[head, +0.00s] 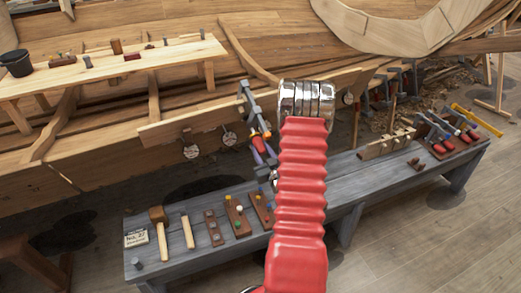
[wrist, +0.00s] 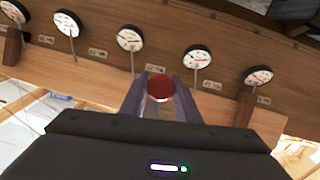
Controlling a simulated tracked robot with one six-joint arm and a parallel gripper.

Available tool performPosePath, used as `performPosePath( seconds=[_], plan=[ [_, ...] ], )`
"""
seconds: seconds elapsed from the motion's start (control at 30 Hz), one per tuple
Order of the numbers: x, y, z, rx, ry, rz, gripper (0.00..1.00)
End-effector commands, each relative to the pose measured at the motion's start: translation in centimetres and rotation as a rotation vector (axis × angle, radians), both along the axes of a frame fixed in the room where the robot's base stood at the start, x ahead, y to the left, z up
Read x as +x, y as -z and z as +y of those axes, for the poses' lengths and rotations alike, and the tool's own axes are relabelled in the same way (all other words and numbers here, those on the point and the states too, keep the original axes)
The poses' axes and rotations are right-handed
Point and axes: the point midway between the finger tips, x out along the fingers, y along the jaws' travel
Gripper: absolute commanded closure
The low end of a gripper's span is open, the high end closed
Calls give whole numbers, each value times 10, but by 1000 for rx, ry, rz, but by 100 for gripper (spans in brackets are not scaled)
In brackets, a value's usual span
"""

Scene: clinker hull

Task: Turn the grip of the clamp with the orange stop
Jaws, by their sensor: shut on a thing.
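In the head view a grey clamp (head: 246,98) sits on the edge of the long plank, left of my red arm. Its red grip (head: 254,140) hangs below it. My gripper (head: 260,146), with purple fingers, is shut on this grip from below. In the wrist view the two fingers of my gripper (wrist: 160,88) stand on either side of the round red end of the grip (wrist: 160,87). I cannot make out an orange stop on this clamp. The grip's far side and most of the clamp are hidden in the wrist view.
Round dial gauges (wrist: 130,38) line the plank (wrist: 100,62) on both sides of the grip. A grey bench (head: 160,258) with a mallet (head: 158,222) and pegged blocks stands below. More red-handled clamps (head: 437,146) lie on its right end. A wooden bench (head: 180,56) with tools is at upper left.

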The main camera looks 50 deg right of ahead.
Motion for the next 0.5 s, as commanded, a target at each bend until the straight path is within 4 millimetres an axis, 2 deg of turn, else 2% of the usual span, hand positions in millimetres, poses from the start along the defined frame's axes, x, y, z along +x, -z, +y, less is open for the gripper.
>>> performPosePath(
  seconds=[0.27, 0.5],
  plan=[
    [0, 0, 0, 23, -14, -11, 93],
    [0, 0, -1, 109, -61, -48, 93]
  ],
)
